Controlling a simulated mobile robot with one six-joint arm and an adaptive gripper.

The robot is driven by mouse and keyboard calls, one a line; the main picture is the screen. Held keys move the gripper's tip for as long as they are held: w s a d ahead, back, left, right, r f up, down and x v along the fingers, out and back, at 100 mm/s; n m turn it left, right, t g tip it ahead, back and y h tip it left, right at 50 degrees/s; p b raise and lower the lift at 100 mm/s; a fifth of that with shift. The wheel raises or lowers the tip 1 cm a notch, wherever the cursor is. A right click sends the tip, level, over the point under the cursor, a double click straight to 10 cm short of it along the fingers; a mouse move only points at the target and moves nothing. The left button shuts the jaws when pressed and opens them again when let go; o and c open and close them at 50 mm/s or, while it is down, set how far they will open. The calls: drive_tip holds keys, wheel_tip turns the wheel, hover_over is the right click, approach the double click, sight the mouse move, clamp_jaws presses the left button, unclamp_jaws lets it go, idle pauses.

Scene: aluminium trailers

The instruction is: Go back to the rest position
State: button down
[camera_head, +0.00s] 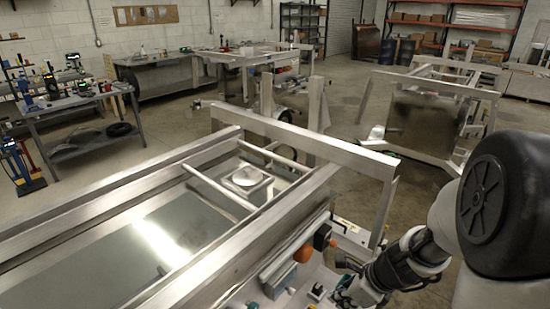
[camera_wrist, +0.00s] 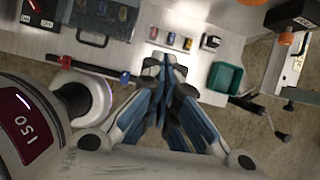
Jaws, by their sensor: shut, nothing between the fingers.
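My gripper (camera_wrist: 165,62) shows in the wrist view with its blue and grey fingers drawn together at the tips, and nothing shows between them. Its tips overlap the edge of a light work surface (camera_wrist: 222,58) in the picture; I cannot tell the gap between them. In the head view my arm comes in from the right and bends down beside the aluminium trailer frame (camera_head: 230,262), with its end low in the picture over a cluttered work surface.
An orange knob (camera_head: 303,254) stands by the trailer rail. Another trailer frame (camera_head: 425,118) stands behind; open floor lies between.

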drive_tip(key=s+a+r+n, duration=0.3)
drive_tip(key=s+r+n, duration=0.1)
drive_tip(key=r+n, duration=0.25)
drive_tip(key=s+a+r+n, duration=0.4)
drive_tip(key=r+n, duration=0.2)
drive_tip(key=n, duration=0.2)
drive_tip(key=s+d+r+n+t+h+b, duration=0.1)
drive_tip(key=s+d+r+n+h, duration=0.1)
drive_tip(key=s+r+n, duration=0.3)
drive_tip(key=shift+s+r+n+h, duration=0.15)
drive_tip(key=shift+s+n+h, duration=0.75)
drive_tip(key=shift+s+n, duration=1.95)
drive_tip(key=shift+w+n, duration=0.5)
drive_tip(key=shift+w, duration=0.05)
